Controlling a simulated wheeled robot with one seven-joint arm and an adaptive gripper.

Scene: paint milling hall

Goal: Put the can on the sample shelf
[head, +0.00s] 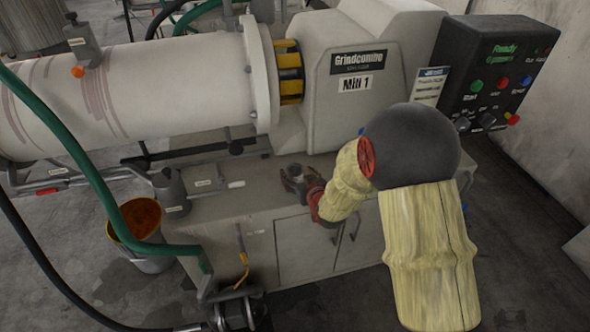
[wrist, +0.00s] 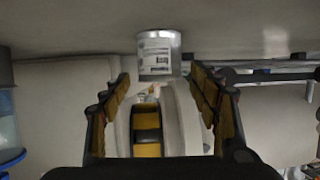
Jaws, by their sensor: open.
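The can (wrist: 159,53) is a small silver-grey tin with a white printed label in the wrist view. It touches the beige surface at the top of that picture, which looks upside down. My gripper (wrist: 160,84) is open, with its two brown-padded fingers apart. The can shows ahead of the gap between the fingertips, and nothing is held. In the head view my gripper (head: 294,178) is low over the beige bench top in front of the mill. I cannot make out the can there for certain. I cannot identify the sample shelf in either view.
The mill (head: 355,95) and its white drum (head: 150,95) stand behind the bench. A control box (head: 490,85) is at right. A grey labelled cylinder (head: 172,190), a green hose (head: 95,180) and a bucket (head: 140,255) are at left. The bench top (head: 235,205) has bare room left of my gripper.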

